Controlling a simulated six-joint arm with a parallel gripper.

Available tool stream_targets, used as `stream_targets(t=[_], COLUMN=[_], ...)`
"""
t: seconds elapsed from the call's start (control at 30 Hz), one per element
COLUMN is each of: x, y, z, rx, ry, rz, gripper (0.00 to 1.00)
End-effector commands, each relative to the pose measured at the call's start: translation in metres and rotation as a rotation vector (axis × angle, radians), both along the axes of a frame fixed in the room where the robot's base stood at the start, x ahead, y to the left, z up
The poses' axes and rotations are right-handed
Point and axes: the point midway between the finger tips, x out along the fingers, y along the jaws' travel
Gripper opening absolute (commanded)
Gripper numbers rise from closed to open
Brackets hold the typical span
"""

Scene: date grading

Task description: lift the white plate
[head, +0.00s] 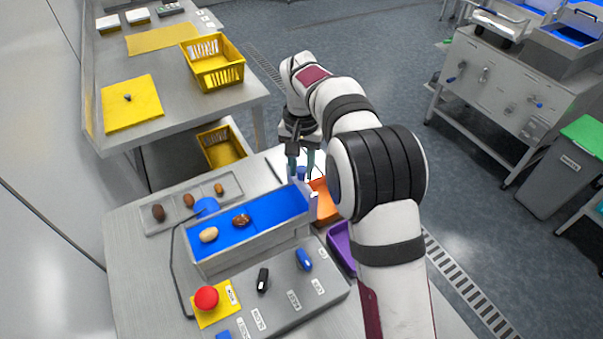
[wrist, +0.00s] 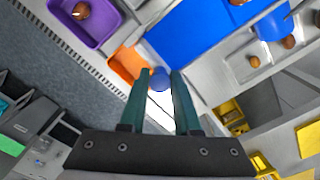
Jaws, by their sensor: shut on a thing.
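The white plate (head: 281,163) shows as a bright patch behind the far end of the blue belt, partly hidden by my gripper and arm. In the wrist view, white (wrist: 159,108) shows between my fingers. My gripper (head: 300,174) points down there, and its teal fingers (wrist: 161,76) are shut on a small round blue knob, which also shows between the fingertips in the head view. Whether the knob is joined to the plate, and whether the plate is clear of the table, I cannot tell.
The blue belt (head: 264,219) carries two dates. An orange tray (head: 325,205) and a purple tray (head: 340,241) stand close to my gripper. A grey tray (head: 168,225) with several dates is at left. A red button (head: 206,298) is at the front.

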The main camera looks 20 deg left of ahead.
Motion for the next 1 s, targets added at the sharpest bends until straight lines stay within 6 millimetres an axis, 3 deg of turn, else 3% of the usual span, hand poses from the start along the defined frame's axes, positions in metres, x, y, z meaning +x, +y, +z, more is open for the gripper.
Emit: stream_targets(t=[0.13, 0.47, 0.5, 0.57, 0.87, 1.0], x=[0.001, 0.001, 0.001, 0.001, 0.000, 0.001], y=[0.001, 0.001, 0.001, 0.001, 0.000, 0.000], z=[0.021, 0.026, 0.027, 0.026, 0.025, 0.039], rx=[0.004, 0.004, 0.004, 0.004, 0.002, 0.002], ry=[-0.007, -0.007, -0.007, -0.007, -0.004, -0.006], rz=[0.002, 0.000, 0.000, 0.000, 0.000, 0.000], gripper=[0.00, 0.00, 0.38, 0.49, 0.53, 0.53])
